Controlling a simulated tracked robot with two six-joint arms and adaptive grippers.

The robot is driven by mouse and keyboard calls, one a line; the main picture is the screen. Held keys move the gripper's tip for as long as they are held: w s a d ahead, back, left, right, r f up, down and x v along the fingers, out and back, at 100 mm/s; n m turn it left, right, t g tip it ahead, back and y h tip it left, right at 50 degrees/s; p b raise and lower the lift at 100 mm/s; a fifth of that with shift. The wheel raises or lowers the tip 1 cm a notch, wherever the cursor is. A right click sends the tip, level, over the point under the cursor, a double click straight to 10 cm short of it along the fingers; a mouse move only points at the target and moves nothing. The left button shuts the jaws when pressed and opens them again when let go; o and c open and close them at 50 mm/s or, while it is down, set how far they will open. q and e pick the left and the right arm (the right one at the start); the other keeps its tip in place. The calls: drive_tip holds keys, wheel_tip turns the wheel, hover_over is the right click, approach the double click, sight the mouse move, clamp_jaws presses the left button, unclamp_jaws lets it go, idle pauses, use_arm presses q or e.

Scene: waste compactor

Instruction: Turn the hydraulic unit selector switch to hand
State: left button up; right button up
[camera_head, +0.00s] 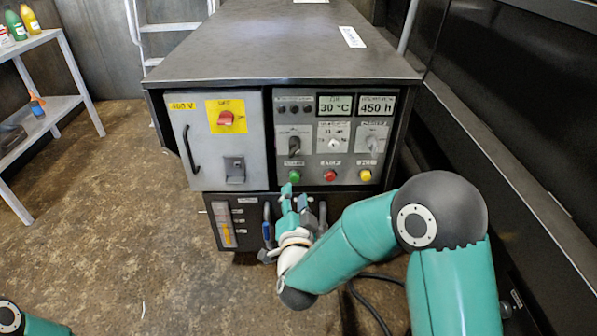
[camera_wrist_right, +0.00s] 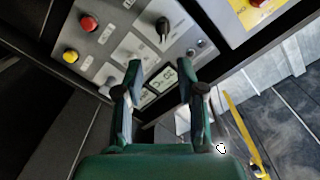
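The grey control panel (camera_head: 313,165) has a row of selector switches. A black-handled switch (camera_head: 294,145) is at the left, a white one (camera_head: 333,142) in the middle and a grey one (camera_head: 372,144) at the right. Their labels are too small to read, so I cannot tell which is the hydraulic unit's. My right gripper (camera_head: 294,194) is in front of the cabinet, just below the green button. In the right wrist view, my right gripper (camera_wrist_right: 160,72) is open and empty, with a black-handled switch (camera_wrist_right: 163,28) beyond its fingers. My left gripper is out of view.
Green (camera_head: 295,176), red (camera_head: 330,175) and yellow (camera_head: 365,175) buttons sit below the switches. Two displays are above. A red switch on a yellow plate (camera_head: 226,117) is on the left door. Shelves (camera_head: 48,104) stand far left. A dark wall is close on the right.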

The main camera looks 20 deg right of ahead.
sight(294, 155)
use_arm(q)
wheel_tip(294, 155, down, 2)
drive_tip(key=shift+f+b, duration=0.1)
drive_tip(key=shift+b, duration=0.7)
use_arm(e)
drive_tip(key=x, duration=1.1)
drive_tip(key=r+x, duration=0.1)
drive_tip(key=x, duration=0.5)
drive_tip(key=shift+s+d, duration=0.1)
drive_tip(key=shift+d, duration=0.1)
